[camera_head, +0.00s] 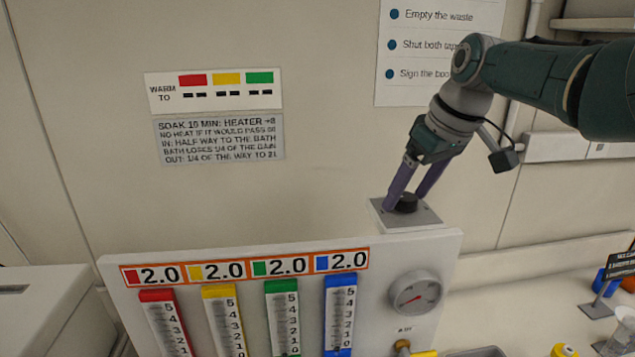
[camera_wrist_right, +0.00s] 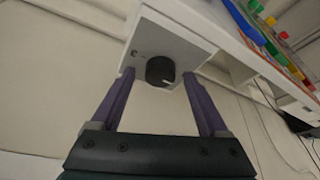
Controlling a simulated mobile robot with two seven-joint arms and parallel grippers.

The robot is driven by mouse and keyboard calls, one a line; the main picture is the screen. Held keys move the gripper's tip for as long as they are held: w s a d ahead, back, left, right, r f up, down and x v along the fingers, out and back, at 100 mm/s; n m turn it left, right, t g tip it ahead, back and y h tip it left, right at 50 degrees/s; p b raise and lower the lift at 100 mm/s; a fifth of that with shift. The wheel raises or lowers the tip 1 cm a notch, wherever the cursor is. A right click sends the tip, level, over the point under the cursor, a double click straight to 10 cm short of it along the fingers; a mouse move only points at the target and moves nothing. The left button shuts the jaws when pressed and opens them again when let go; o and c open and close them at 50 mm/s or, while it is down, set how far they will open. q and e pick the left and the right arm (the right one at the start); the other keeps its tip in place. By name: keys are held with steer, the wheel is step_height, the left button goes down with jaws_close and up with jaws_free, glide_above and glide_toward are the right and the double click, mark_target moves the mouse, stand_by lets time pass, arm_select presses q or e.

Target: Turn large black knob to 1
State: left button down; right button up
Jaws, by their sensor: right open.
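The large black knob (camera_head: 406,203) sits on a square grey plate (camera_head: 428,216) at the top right of the white panel. In the right wrist view the knob (camera_wrist_right: 160,70) is round and dark, with a small light mark at its lower right. My right gripper (camera_head: 406,203) has its two purple fingers spread on either side of the knob. In the right wrist view the fingers (camera_wrist_right: 160,82) stand apart with the knob between their tips, and a gap shows on both sides. Any numbers around the knob are too small to read. My left gripper is not in view.
The white panel (camera_head: 120,267) holds a round gauge (camera_head: 415,292) and red, yellow, green and blue scales, each labelled 2.0. Signs (camera_head: 218,139) hang on the wall behind. A black sign stand (camera_head: 597,308) and coloured items stand at the lower right.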

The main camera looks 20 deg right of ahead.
steer(key=shift+r, duration=0.1)
steer(key=shift+s+r, duration=0.1)
steer(key=shift+r, duration=0.15)
steer(key=shift+p+v, duration=0.6)
steer(key=shift+v, duration=0.3)
steer(key=b+v, duration=0.2)
steer(key=v, duration=0.5)
steer(key=shift+r+b, duration=0.25)
steer(key=shift+b, duration=0.05)
steer(key=shift+s, duration=0.1)
